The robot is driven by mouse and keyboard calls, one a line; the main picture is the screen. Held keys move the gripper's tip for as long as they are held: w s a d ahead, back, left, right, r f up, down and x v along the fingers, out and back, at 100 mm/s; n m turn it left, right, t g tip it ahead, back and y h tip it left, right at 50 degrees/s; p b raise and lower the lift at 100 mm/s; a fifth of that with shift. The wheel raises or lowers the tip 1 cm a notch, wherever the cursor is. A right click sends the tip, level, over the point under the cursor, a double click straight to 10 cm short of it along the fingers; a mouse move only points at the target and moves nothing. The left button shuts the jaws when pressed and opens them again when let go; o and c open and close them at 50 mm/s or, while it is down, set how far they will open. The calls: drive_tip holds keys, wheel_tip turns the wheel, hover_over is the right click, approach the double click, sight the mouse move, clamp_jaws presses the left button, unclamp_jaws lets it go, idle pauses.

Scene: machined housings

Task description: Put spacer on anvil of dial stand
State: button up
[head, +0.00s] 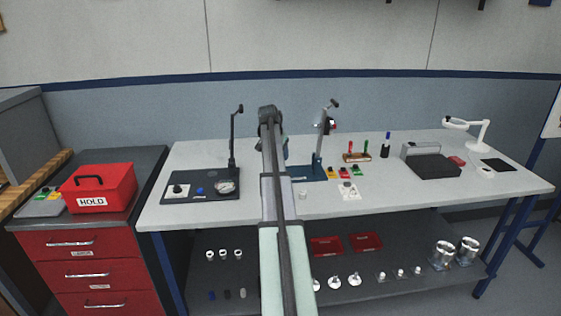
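A stand with a blue base (314,174) and a grey upright (318,150) is on the bench just right of my arm; it looks like the dial stand. A small dark and red part sits near its top, and its anvil is too small to make out. A small pale ring-like piece (303,194) lies on the bench in front of it and may be the spacer; I cannot be sure. My arm runs up the middle of the head view and bends over the bench. My gripper is hidden behind the arm, so its opening and contents do not show.
A dark plate (180,204) with a thin post (232,145) stands left of my arm. A white card (349,191), coloured blocks (344,173), a tool rack (357,156) and a dark grey block (433,167) are to the right. A red HOLD box (97,187) sits far left.

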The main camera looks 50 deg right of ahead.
drive_tip(key=shift+v, duration=1.4)
